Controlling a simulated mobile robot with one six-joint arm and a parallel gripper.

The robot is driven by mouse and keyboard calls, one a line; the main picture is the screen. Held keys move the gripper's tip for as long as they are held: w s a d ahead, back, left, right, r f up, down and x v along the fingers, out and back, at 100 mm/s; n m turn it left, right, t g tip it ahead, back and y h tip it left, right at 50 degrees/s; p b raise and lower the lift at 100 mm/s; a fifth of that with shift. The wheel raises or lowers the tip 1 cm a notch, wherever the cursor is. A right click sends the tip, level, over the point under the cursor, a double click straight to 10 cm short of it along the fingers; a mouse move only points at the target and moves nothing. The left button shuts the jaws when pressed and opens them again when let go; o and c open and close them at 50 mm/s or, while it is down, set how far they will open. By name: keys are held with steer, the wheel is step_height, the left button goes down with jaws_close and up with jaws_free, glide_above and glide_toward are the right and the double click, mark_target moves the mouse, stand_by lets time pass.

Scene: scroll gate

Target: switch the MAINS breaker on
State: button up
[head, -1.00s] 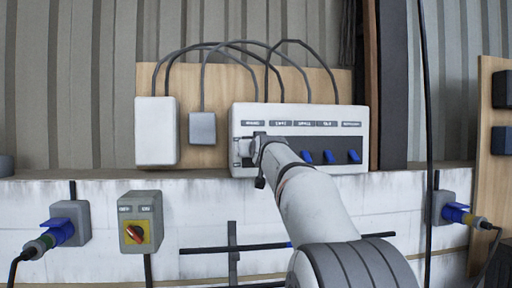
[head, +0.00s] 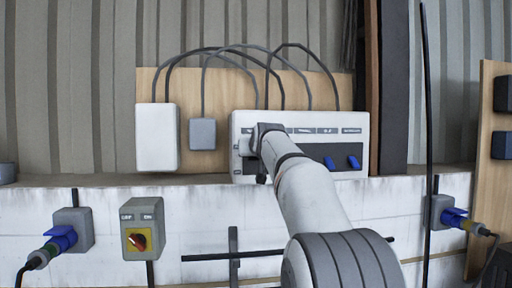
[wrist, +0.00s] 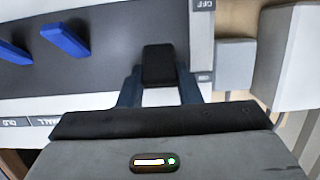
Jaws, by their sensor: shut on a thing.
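The breaker panel (head: 300,175) is a white box with a dark strip, mounted on a wooden board. In the wrist view the black breaker lever (wrist: 158,65) stands at the end of the strip, beside small ON and OFF labels. My gripper (wrist: 158,88) is shut on this lever, with one dark finger on each side of it. In the head view my gripper (head: 246,146) is at the panel's left end, and my wrist hides the lever and its name label. Blue levers (head: 353,162) stand further right on the strip; they also show in the wrist view (wrist: 65,40).
A white box (head: 157,138) and a small grey box (head: 202,133) are left of the panel, with dark cables arching above. Below, a red-yellow rotary switch (head: 141,240) and a blue plug in a socket (head: 66,238) are on the white wall. Another socket (head: 444,213) is at right.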

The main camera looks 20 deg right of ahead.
steer(key=shift+r, duration=0.15)
steer(key=o, duration=1)
steer(key=b+v, duration=0.3)
steer(key=v, duration=0.4)
steer(key=shift+s+a+r, duration=0.15)
steer(key=shift+s+r, duration=0.1)
steer(key=shift+s, duration=0.05)
steer(key=shift+g, duration=0.3)
steer(key=s+a+f+g+y+b, duration=0.1)
steer(key=s+a+f+g, duration=0.2)
steer(key=s+f, duration=0.8)
steer(key=s+a+f+n+g+y+b, duration=0.1)
steer(key=s+a+f+g, duration=0.3)
steer(key=s+f, duration=0.8)
steer(key=s+a+f+n+g+y+b, duration=0.1)
steer(key=s+a+f+g+b, duration=0.2)
steer(key=s+f, duration=0.9)
steer(key=shift+s+a+f+g, duration=0.15)
steer(key=shift+a+f, duration=0.35)
steer(key=shift+f, duration=1.9)
steer(key=shift+w+a+f+g, duration=0.1)
steer(key=shift+a+f+g, duration=0.3)
steer(key=shift+f, duration=2.05)
steer(key=shift+s+a+f+g, duration=0.1)
steer(key=shift+a+f, duration=0.5)
steer(key=shift+f, duration=1.8)
